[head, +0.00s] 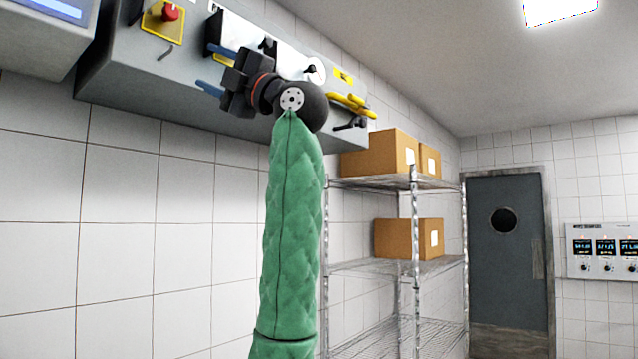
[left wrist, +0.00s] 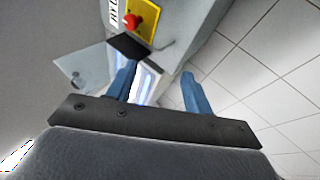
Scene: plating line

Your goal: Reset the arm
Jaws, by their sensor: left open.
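My left arm, in a green quilted sleeve, reaches up in the middle of the head view. My left gripper (head: 216,70) has two blue fingers held apart with nothing between them. It is raised close to the grey wall-mounted machine (head: 130,75). The fingers of the left gripper (left wrist: 160,90) also show spread in the left wrist view, with the machine's edge and white tiles beyond. Whether the gripper touches the machine cannot be told. My right gripper is in neither view.
A red button on a yellow plate (head: 163,24) and yellow handles (head: 350,105) are on the machine. A wire shelf (head: 345,268) with cardboard boxes (head: 375,155) stands right of my arm. Further right are a grey door (head: 508,270) and a wall panel (head: 603,268).

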